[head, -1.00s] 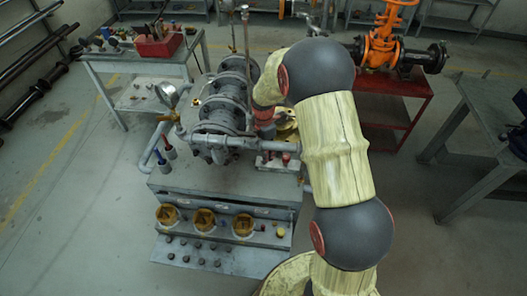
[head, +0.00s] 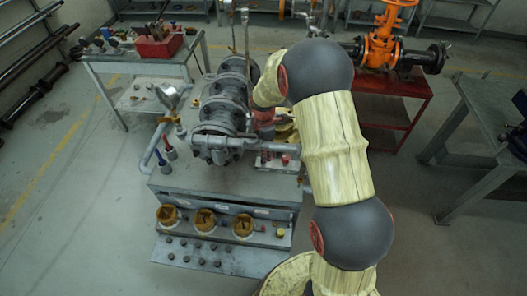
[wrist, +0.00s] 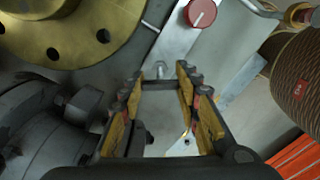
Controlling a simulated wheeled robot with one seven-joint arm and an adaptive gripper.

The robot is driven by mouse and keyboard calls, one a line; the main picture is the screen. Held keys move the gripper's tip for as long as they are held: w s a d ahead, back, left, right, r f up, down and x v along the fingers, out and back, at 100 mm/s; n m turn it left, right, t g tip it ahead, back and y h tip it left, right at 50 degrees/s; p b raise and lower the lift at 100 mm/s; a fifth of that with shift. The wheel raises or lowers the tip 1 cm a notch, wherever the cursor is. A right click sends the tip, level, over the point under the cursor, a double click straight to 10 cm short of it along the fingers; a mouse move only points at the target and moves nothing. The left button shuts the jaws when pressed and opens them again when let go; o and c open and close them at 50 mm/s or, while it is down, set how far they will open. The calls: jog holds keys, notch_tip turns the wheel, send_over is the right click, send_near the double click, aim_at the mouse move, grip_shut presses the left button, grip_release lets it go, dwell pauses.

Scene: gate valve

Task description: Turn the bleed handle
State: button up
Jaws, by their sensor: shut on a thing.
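The bleed handle seems to be the dark bar (wrist: 160,86) that spans the gap between my fingertips in the wrist view. My gripper (wrist: 160,80) is shut on it, with one yellow-padded finger at each end of the bar. A small metal bolt-like end (wrist: 158,70) shows just beyond the bar. In the head view my arm hides the gripper and the handle. The grey flanged valve assembly (head: 225,105) stands on the grey bench, left of my arm. A brass flange (wrist: 75,30) with bolt holes is at the upper left of the wrist view.
A round red knob (wrist: 200,13) sits on a metal strip above the fingers. A ribbed brown cylinder (wrist: 293,80) is at the right. Dark flanged pipework (wrist: 45,125) lies close on the left. The grey bench (head: 225,185) bears the assembly. An orange valve (head: 383,45) stands behind my arm.

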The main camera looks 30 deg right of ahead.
jog(key=m+p, duration=0.1)
jog(key=m, duration=0.2)
jog(key=shift+r+m+p, duration=0.1)
jog(key=shift+m+p, duration=0.65)
jog(key=shift+m, duration=0.95)
jog(key=o, duration=1.2)
notch_tip(320, 180, up, 12)
